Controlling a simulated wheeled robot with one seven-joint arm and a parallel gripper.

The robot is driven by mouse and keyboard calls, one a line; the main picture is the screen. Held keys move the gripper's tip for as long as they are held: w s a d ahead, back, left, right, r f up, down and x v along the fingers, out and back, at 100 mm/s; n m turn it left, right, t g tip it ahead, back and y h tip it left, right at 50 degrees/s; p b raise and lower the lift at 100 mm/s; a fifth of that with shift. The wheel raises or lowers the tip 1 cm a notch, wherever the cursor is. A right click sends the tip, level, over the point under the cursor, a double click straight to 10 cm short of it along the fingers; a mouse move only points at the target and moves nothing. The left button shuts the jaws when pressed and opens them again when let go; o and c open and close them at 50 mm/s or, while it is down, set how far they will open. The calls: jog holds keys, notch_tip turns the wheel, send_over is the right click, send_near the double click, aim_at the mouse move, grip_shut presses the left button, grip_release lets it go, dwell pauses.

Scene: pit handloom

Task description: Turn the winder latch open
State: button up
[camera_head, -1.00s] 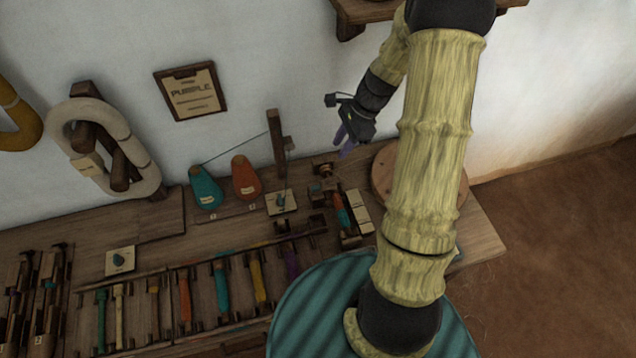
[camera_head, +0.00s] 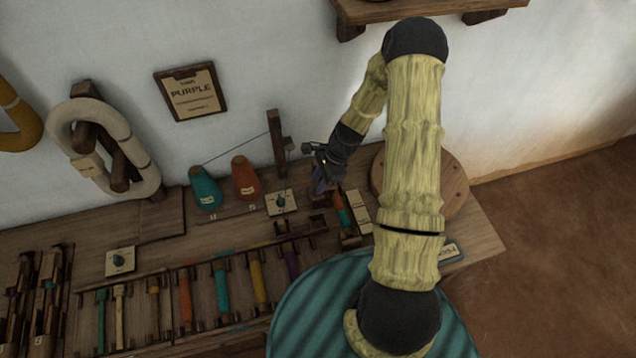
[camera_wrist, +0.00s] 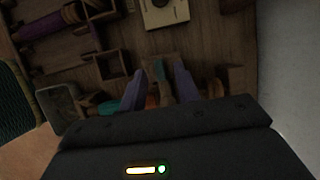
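The winder (camera_head: 350,241) is a small dark wooden frame on the bench, with a teal bobbin (camera_head: 341,215) lying in it. My gripper (camera_head: 321,186) is over the winder's far end, pointing down, and hides that part. In the wrist view my gripper (camera_wrist: 159,88) has its two purple fingers apart. I cannot make out the latch for certain, nor whether the fingers touch anything.
A plate with a knob (camera_head: 281,203) lies left of the winder; it also shows in the wrist view (camera_wrist: 165,13). Teal (camera_head: 205,188) and orange (camera_head: 245,178) cones and a wooden post (camera_head: 277,145) stand behind. A rack of coloured bobbins (camera_head: 221,290) lies in front.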

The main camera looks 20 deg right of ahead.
jog(key=shift+x, duration=0.75)
grip_shut()
